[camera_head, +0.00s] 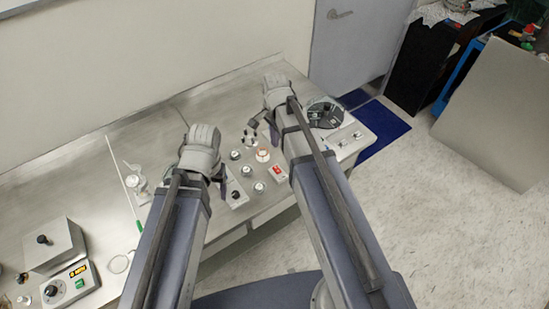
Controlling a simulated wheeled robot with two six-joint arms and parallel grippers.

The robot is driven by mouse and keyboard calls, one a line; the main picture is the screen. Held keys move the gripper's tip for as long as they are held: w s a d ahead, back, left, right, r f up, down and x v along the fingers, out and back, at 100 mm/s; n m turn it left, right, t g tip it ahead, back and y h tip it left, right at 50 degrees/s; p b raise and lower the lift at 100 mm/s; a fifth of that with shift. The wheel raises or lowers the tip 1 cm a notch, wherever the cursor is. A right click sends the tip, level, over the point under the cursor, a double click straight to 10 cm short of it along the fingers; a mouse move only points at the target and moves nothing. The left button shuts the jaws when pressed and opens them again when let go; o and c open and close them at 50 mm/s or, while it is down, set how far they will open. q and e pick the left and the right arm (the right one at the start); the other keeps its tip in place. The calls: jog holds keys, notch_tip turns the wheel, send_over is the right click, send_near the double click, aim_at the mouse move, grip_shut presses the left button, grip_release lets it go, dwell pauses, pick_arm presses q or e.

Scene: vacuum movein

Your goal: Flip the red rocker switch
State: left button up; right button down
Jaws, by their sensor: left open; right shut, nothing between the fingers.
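The red rocker switch (277,170) sits on a small white housing on the steel bench, just left of my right forearm. My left gripper (216,178) is left of the switch, over the bench and apart from it. It is open, and its far finger is mostly hidden behind my own wrist. My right gripper (262,124) is beyond the switch, towards the wall, and also apart from it. It is shut with nothing in it. I cannot tell which way the rocker is tilted.
Several round knobs (259,187) stand close to the switch. A red-topped knob (262,155) is just behind it. A round dark device (325,112) is right of my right gripper. A hot-plate-like device (68,284) and glassware (118,264) are at the left.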

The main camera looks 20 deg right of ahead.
aim_at(275, 167)
pick_arm(q)
jog(key=shift+r, duration=0.1)
pick_arm(e)
jog(key=shift+w+d+r+m, duration=0.1)
jog(key=shift+w+d+m, duration=0.1)
jog(key=shift+w+m, duration=0.1)
jog(key=shift+s+f, duration=0.1)
jog(key=shift+f, duration=0.1)
pick_arm(q)
notch_tip(275, 167, down, 14)
jog(key=b, duration=1.4)
pick_arm(e)
notch_tip(275, 167, down, 14)
jog(key=shift+r, duration=0.15)
